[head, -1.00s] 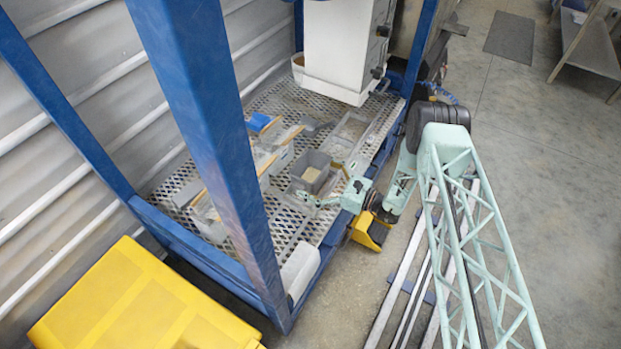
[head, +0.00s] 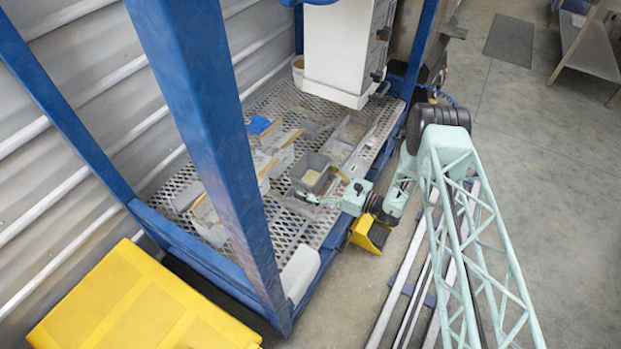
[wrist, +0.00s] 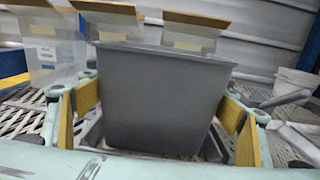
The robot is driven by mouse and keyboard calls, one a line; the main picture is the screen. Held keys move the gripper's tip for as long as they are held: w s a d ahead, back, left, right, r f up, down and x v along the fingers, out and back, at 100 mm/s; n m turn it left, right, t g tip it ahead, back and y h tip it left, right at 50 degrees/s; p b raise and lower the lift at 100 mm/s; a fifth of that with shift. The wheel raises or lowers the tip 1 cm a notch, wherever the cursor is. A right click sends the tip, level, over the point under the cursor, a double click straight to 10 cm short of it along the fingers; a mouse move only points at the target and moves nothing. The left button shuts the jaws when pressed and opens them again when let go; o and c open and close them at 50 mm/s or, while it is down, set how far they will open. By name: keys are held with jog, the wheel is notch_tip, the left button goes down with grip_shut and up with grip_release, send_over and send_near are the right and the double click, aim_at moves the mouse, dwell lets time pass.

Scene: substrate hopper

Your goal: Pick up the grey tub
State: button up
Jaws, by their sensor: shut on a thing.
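The grey tub (head: 308,180) is an open, square, tapered container with pale material inside, over the mesh deck in the head view. In the wrist view the tub (wrist: 160,100) stands upright and fills the middle. My gripper (head: 318,195) reaches it from the right in the head view. In the wrist view my gripper (wrist: 158,118) has a tan-padded finger on each side of the tub and is shut on it. The pads' contact faces are partly hidden. I cannot tell whether the tub's base touches the deck.
Clear bins with tan cardboard edges (wrist: 48,52) stand behind and left of the tub. A white bucket (wrist: 295,85) is at the back right. A blue frame post (head: 205,150) stands at the front left.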

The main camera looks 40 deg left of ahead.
aim_at(300, 167)
jog(key=shift+r+p, duration=0.35)
jog(key=shift+r, duration=1.2)
jog(key=w+d+r+p, duration=0.1)
jog(key=d, duration=1.5)
jog(key=shift+w+r+p, duration=0.15)
jog(key=shift+r+p, duration=0.15)
jog(key=shift+p, duration=0.05)
jog(key=w+d+r+m+t, duration=0.15)
jog(key=w+d+r, duration=0.25)
jog(key=d, duration=0.4)
jog(key=w+d+r+m+t, duration=0.1)
jog(key=w+d+r+t, duration=0.3)
jog(key=d, duration=0.5)
jog(key=w+d+r+m+t, duration=0.1)
jog(key=w+d+r+m, duration=0.1)
jog(key=w+d+r, duration=0.45)
jog(key=d+r+m+t+h, duration=0.1)
jog(key=d+r, duration=0.4)
jog(key=d, duration=1)
jog(key=d+r+m+t+h, duration=0.2)
jog(key=d+r+t, duration=0.3)
jog(key=d, duration=1)
jog(key=shift+d+m+t, duration=0.3)
jog(key=shift+m+t, duration=0.15)
jog(key=shift+m, duration=0.3)
